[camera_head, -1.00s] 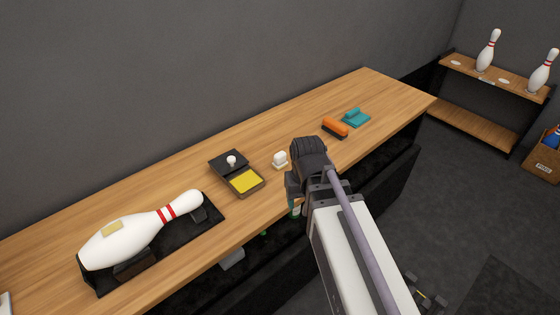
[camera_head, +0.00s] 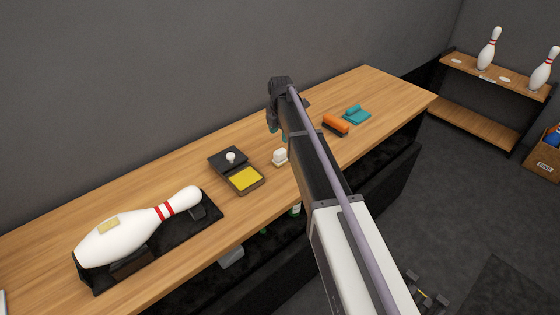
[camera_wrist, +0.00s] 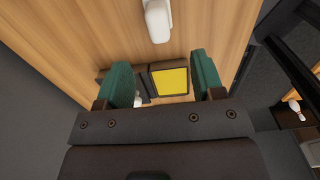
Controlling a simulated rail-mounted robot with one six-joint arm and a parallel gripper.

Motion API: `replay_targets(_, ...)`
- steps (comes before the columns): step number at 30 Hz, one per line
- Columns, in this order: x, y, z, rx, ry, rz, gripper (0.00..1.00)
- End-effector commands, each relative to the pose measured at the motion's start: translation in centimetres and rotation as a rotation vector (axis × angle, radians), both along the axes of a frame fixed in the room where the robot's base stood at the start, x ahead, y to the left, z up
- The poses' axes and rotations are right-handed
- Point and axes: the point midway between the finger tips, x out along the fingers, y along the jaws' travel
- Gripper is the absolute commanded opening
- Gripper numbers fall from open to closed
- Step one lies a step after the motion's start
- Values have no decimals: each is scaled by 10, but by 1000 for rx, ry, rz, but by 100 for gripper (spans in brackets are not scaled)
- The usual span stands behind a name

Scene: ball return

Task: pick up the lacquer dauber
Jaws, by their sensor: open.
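A small white block with a cream base (camera_head: 279,157), which looks like the lacquer dauber, stands on the wooden bench between the tray and my arm. In the wrist view a white rounded piece (camera_wrist: 157,18), apparently the same block, lies beyond the fingertips at the top edge. My gripper (camera_head: 276,130) is above the bench, behind the block in the head view, and my arm partly hides it. In the wrist view its green fingers (camera_wrist: 163,75) are apart with nothing held; the yellow pad (camera_wrist: 169,82) shows between them, farther below.
A dark tray (camera_head: 258,187) with a yellow pad and white-knobbed lid (camera_head: 230,157) sits left of the block. A bowling pin (camera_head: 125,235) lies in a black cradle at left. Orange (camera_head: 336,125) and teal (camera_head: 356,115) brush-like tools lie at right. The back middle of the bench is clear.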

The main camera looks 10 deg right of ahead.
Motion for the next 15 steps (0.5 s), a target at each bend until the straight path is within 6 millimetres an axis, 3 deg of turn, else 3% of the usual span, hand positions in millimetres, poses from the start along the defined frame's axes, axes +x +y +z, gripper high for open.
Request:
replay_targets(1, 0, 0, -23, 0, 0, 0, 62)
replay_targets(3, 0, 0, -36, 0, 0, -1, 62)
replay_targets(10, 0, 0, -42, 0, 0, -2, 62)
replay_targets(15, 2, 1, -74, 0, 0, -2, 62)
